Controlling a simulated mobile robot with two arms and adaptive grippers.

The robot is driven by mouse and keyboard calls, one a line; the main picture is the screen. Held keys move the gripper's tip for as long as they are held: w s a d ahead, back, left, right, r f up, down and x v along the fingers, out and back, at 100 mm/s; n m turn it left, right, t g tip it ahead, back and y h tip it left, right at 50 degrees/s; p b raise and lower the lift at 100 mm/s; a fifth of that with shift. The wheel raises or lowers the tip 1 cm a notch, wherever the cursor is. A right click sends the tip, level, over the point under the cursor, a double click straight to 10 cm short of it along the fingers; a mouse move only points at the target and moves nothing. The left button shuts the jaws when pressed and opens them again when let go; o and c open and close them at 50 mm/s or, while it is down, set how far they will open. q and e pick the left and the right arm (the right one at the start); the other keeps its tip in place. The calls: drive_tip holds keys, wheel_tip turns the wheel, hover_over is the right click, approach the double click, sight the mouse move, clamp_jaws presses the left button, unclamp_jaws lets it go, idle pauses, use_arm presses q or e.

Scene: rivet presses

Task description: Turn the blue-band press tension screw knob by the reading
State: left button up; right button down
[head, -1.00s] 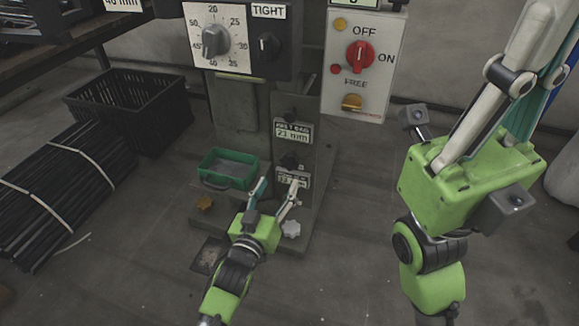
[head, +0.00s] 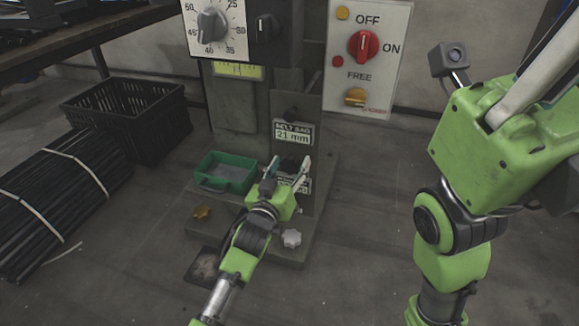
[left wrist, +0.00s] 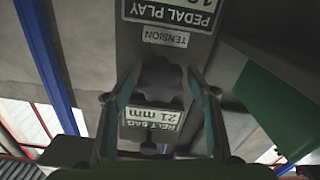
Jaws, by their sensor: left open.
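The press (head: 240,112) stands ahead; no blue band shows on it. In the left wrist view, which is upside down, a dark lobed knob (left wrist: 160,80) sits between a "TENSION" label (left wrist: 165,37) and the "BELT SAG 21 mm" plate (left wrist: 152,118). That plate also shows in the head view (head: 293,133). My left gripper (head: 288,166) is open, with one finger on each side of the knob; gaps show in the wrist view (left wrist: 166,75). In the head view the gripper partly hides the knob and lower label. My right gripper (head: 505,140) is close at the right, its fingertips out of frame.
A dial (head: 212,25) and a red OFF/ON switch (head: 363,46) are above. A black crate (head: 130,108) and bundled rods (head: 60,200) lie left.

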use_arm(q)
drive_tip(key=c, duration=1.1)
drive_tip(key=shift+m+p, duration=0.3)
drive_tip(key=shift+p, duration=0.05)
